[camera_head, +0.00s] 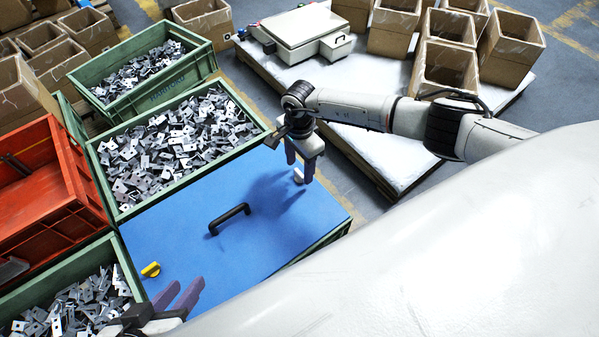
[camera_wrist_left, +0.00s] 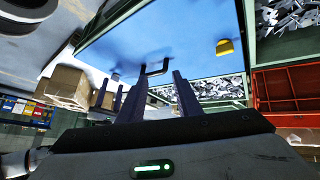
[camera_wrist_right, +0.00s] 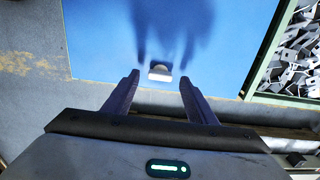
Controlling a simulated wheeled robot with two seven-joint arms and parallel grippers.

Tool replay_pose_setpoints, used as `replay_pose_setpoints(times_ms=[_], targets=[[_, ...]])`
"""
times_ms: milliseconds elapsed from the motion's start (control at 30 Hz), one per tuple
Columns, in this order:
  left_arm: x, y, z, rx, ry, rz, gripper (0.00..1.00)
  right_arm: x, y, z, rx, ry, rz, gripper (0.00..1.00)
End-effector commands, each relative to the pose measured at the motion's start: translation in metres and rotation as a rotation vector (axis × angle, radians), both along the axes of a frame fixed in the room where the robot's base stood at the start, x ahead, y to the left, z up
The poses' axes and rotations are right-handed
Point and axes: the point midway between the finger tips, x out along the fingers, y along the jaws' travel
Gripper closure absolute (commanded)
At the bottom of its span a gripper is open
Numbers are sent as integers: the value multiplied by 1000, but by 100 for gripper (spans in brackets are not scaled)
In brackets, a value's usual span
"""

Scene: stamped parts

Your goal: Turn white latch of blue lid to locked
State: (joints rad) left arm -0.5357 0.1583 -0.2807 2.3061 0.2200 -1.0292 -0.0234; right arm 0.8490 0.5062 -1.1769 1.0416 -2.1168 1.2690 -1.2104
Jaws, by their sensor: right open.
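The blue lid (camera_head: 180,235) covers a green crate and has a black handle (camera_head: 230,218) in its middle. The white latch (camera_head: 298,175) is at the lid's far right edge, partly hidden by my right gripper (camera_head: 305,172) in the head view. The right wrist view shows the white latch (camera_wrist_right: 160,71) ahead of and between the spread, empty fingers, apart from both. I cannot tell the exact gap in height. A yellow latch (camera_head: 151,270) is at the near left edge. My left gripper (camera_head: 187,287) is open and empty by the lid's near edge.
Green crates full of metal stampings (camera_head: 175,145) stand left of the lid. A red crate (camera_head: 45,190) is at far left. A pale platform (camera_head: 375,150) with cardboard boxes (camera_head: 445,70) and a scale (camera_head: 300,27) lies behind. The lid's surface is otherwise clear.

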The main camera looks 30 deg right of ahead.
Motion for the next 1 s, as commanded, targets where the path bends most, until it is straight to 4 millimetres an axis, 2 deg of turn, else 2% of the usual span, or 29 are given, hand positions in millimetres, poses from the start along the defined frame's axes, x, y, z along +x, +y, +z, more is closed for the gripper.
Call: replay_pose_setpoints(times_ms=[33, 133, 467, 733, 1000], targets=[[1, -2, 0, -11, -10, 1, 69, 0, 0, -9, 1, 1, -2, 48], [2, -4, 4, -27, -20, 1, 69, 0, 0, -16, 1, 0, -2, 48], [2, -5, 7, -35, -25, 2, 69, 0, 0, -19, 1, -1, 0, 48], [2, -5, 7, -34, -25, 3, 69, 0, 0, -19, 1, -1, -1, 90], [2, -5, 7, -32, -25, 2, 69, 0, 0, -19, 1, 0, -27, 90]])
